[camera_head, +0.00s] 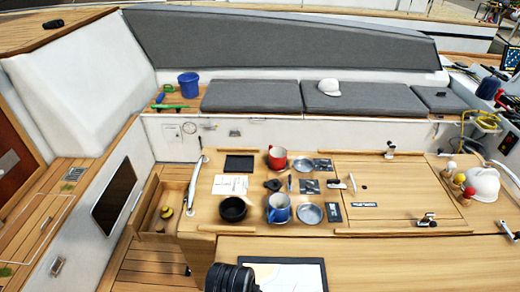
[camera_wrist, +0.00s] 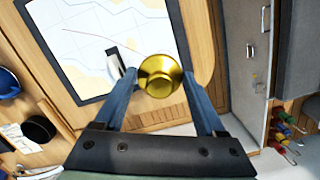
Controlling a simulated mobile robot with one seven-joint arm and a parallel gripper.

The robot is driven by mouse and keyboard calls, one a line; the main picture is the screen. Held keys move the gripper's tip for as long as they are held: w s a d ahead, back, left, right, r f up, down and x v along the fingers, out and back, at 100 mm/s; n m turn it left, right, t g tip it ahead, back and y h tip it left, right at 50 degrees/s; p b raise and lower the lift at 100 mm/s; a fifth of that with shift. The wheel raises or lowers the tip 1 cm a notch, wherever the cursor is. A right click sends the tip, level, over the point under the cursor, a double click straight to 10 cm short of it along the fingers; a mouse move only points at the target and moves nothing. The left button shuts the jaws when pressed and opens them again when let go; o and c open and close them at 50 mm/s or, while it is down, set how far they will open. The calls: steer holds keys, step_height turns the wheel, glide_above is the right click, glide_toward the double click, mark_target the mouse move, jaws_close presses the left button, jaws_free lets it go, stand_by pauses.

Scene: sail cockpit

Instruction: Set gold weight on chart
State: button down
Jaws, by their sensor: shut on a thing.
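The gold weight (camera_wrist: 160,76) is a round, shiny brass-coloured piece between my fingertips in the wrist view. My gripper (camera_wrist: 158,80) is shut on it, with a blue finger at each side. The chart (camera_wrist: 80,20) is a white sheet with pale blue and yellow areas and a dark border. In the wrist view the weight overlaps the chart's edge; its height above the surface is hard to tell. In the head view the chart (camera_head: 290,275) lies at the bottom edge, partly hidden by my dark arm part; the held weight does not show there.
A small black-and-white item (camera_wrist: 116,62) shows over the chart beside a finger. Behind the chart, the table holds a black bowl (camera_head: 233,209), a blue mug (camera_head: 278,208), a red mug (camera_head: 277,158) and plates. An open drawer at left holds a yellow object (camera_head: 166,212).

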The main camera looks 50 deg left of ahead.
step_height(320, 180, down, 10)
steer(key=shift+w+d+r+p, duration=0.1)
steer(key=shift+r+p, duration=0.05)
steer(key=shift+p, duration=0.65)
jaws_free()
steer(key=r, duration=0.4)
steer(key=a+r, duration=0.1)
steer(key=r, duration=0.7)
steer(key=shift+s+a, duration=0.15)
steer(key=shift+s, duration=0.2)
